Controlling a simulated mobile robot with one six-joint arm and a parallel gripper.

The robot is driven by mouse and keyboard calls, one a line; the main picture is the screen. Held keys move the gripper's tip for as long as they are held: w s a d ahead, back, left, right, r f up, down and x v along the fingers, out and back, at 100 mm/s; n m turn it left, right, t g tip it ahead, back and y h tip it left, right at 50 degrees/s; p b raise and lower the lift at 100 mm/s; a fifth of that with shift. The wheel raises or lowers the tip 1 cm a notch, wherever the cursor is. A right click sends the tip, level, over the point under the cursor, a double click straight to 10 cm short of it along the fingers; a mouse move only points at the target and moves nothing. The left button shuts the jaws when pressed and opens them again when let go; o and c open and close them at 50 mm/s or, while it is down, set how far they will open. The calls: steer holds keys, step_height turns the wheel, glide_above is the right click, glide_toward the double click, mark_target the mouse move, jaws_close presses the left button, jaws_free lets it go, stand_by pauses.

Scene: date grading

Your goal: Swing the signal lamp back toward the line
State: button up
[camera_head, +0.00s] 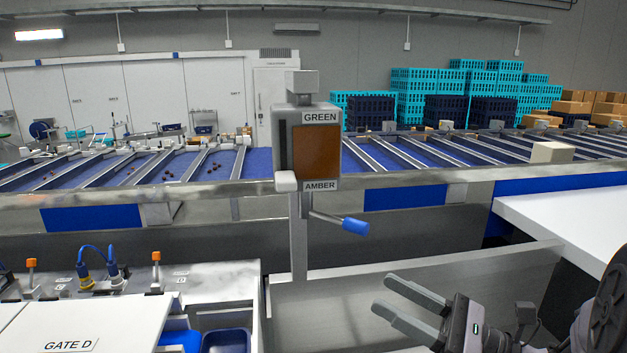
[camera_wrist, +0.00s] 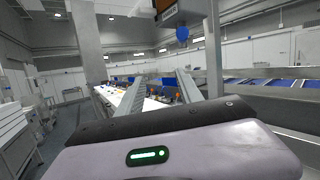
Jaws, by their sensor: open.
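The signal lamp (camera_head: 308,146) is a grey box on a grey post, with an amber-brown panel between the labels GREEN above and AMBER below. A lever with a blue grip (camera_head: 355,226) sticks out to the right from below the box. My gripper (camera_head: 384,294) is at the lower right of the head view, open and empty, below and right of the blue grip and apart from it. In the wrist view the two fingers of my gripper (camera_wrist: 160,92) stand apart. The blue grip (camera_wrist: 182,33) hangs at the top, beyond the fingers, with part of the lamp box (camera_wrist: 182,10) above it.
The sorting line (camera_head: 400,182) with blue lanes runs behind the lamp post. A metal trough (camera_head: 420,275) lies below the lever. A white table (camera_head: 570,215) stands at the right. At lower left are a GATE D panel (camera_head: 90,325) and orange-topped switches (camera_head: 156,257). Open air surrounds the blue grip.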

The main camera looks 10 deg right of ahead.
mark_target(345, 222)
steer(key=w+d+r+m+t+h, duration=0.1)
steer(key=d+r+m+t, duration=0.2)
steer(key=d, duration=0.2)
steer(key=p+x, duration=0.2)
steer(key=x, duration=0.4)
steer(key=p+x, duration=0.3)
steer(key=x, duration=0.2)
steer(key=p+x, duration=0.3)
steer(key=x, duration=0.3)
steer(key=shift+w+a+f, duration=0.25)
steer(key=shift+a, duration=0.2)
jaws_close()
